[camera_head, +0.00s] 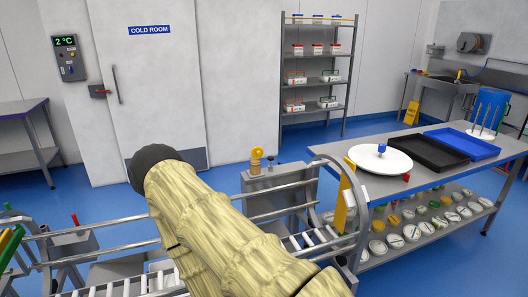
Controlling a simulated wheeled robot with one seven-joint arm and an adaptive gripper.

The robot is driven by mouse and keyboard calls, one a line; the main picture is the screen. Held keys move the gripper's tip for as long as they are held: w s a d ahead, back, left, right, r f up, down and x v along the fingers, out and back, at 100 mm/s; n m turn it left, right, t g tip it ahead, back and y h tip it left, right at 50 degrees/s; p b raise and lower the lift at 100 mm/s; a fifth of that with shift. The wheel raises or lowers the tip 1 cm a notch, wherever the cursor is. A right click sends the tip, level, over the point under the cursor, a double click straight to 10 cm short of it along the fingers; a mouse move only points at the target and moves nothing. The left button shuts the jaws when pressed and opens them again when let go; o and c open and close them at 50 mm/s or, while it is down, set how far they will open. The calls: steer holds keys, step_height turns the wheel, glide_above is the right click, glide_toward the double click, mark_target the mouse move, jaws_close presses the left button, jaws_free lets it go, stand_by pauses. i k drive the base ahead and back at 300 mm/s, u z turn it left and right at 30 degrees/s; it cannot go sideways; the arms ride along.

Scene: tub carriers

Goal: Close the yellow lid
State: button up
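I cannot make out for certain which thing is the yellow lid. A yellow upright panel (345,198) stands at the near left end of the steel table, beside a curved metal rail. A round yellow piece (257,153) sits on a tan stem on top of a steel box behind the conveyor. A yellow bar (10,249) and a green bar show at the lower left edge. My arm, in a pale yellow sleeve with a black rounded end, crosses the lower middle and hides part of the conveyor. My gripper is not in view.
A roller conveyor (312,238) with metal rails runs across the front. The steel table (413,180) holds a white disc (380,159), a black tray (430,152) and a blue tray (462,142). Tubs fill its lower shelf. A rack (314,82) holds tub carriers. Blue floor lies clear behind.

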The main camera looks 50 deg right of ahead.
mark_target(256, 153)
steer(key=z, duration=0.6)
steer(key=i, duration=0.65)
steer(key=z, duration=0.8)
